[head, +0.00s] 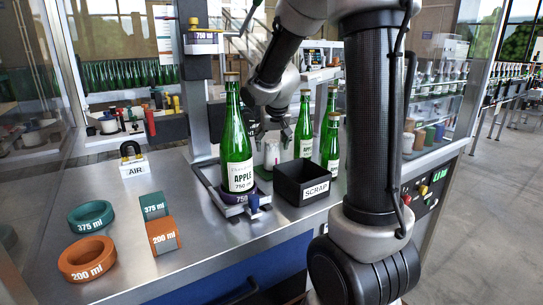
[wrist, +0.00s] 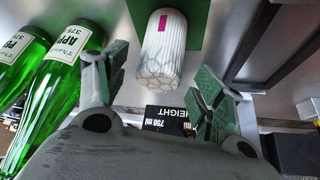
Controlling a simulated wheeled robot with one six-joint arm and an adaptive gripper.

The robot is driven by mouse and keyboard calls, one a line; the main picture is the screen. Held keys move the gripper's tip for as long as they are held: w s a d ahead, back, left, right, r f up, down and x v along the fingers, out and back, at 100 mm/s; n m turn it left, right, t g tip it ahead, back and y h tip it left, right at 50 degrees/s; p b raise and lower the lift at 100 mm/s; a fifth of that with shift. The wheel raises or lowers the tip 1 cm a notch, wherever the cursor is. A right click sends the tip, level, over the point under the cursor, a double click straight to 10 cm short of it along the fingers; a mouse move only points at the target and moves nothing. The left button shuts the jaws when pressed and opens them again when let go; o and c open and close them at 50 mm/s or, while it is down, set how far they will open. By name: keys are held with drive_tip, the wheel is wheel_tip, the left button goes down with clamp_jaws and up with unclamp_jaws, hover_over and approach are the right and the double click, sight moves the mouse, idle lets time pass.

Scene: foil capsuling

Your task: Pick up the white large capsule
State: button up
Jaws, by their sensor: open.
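The white large capsule (wrist: 165,45) is a pale ribbed cylinder with a pink mark and a mottled lower end, set against a green patch (wrist: 200,25) in the wrist view. In the head view the capsule (head: 271,152) shows small and partly hidden, behind the scrap bin. My gripper (wrist: 163,78) is open, its two green-padded fingers spread to either side of the capsule's line. The capsule lies just beyond the fingertips, with gaps on both sides, and nothing is held. In the head view my gripper (head: 272,132) hangs at the capsule's upper end.
A green APPLE bottle (head: 238,150) stands on the 750 ml holder at left. More green bottles (head: 331,145) stand close at right. The black SCRAP bin (head: 302,182) is in front. Teal (head: 91,216) and orange (head: 87,259) rings lie on the left bench.

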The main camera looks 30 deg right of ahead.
drive_tip(key=shift+x, duration=1.1)
drive_tip(key=shift+c, duration=0.2)
drive_tip(key=c, duration=0.7)
drive_tip(key=shift+r, duration=0.1)
wheel_tip(320, 180, up, 18)
